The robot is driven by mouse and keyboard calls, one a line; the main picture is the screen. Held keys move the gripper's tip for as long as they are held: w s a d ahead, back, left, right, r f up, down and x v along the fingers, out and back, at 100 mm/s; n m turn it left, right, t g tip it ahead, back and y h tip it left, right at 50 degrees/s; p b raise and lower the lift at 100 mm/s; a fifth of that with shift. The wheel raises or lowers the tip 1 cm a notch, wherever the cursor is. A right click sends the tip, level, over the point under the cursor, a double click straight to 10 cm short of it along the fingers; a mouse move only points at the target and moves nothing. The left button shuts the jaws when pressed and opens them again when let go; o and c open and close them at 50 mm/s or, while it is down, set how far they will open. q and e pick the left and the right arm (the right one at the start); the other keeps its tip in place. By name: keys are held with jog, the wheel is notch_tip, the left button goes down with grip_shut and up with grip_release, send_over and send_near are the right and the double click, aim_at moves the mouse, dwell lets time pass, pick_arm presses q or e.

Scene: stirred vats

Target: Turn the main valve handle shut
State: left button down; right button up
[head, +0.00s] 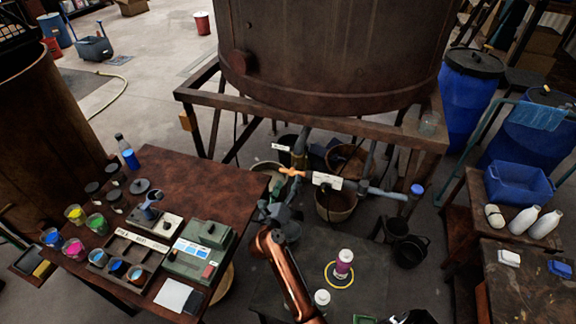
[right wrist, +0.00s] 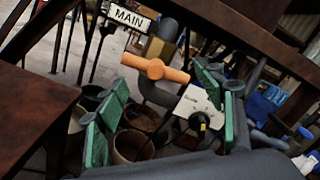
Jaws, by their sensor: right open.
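The orange main valve handle (head: 292,172) sits on the pipe below the big vat. In the right wrist view the handle (right wrist: 155,69) appears to lie across the pipe, with a white MAIN sign (right wrist: 130,18) above it to the left. My right gripper (head: 274,211) is open and empty, just short of the handle. In the right wrist view its green-padded fingers (right wrist: 162,84) are spread to either side, with the handle ahead between them, apart from the pads. My left gripper is not in view.
A white plate with a black knob (right wrist: 200,112) is right of the handle, close to the right finger. The vat's frame beam (head: 300,112) crosses above. Buckets (head: 337,206) stand beneath the pipes. A brown table (head: 190,165) with paint cups is at left.

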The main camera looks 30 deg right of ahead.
aim_at(293, 169)
jog(key=x, duration=0.7)
jog(key=shift+w+d+f, duration=0.2)
jog(key=shift+w+f, duration=0.15)
jog(key=shift+f, duration=0.05)
jog(key=shift+c, duration=0.3)
jog(key=c, duration=1.2)
